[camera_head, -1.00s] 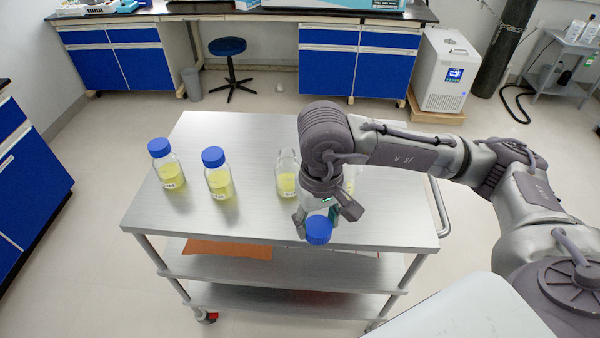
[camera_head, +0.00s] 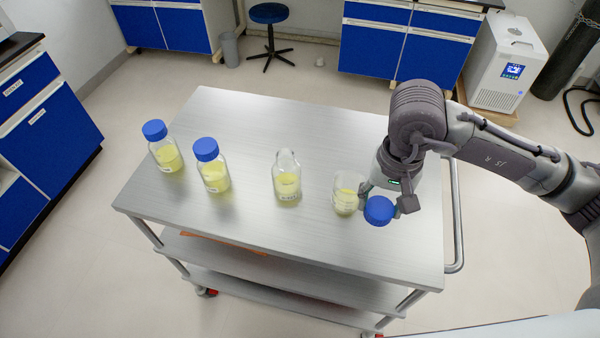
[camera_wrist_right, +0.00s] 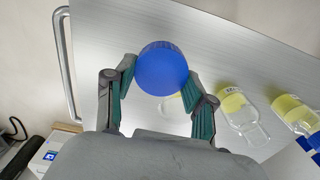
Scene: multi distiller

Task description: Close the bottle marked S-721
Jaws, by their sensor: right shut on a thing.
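My right gripper (camera_head: 386,198) is shut on a blue screw cap (camera_head: 379,211), held at the right part of the cart; the cap also shows between the fingers in the right wrist view (camera_wrist_right: 162,68). An uncapped clear bottle (camera_head: 287,178) with yellow liquid stands upright, left of the gripper and apart from it. My left gripper is out of view.
The cart top behind the bottles is clear.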

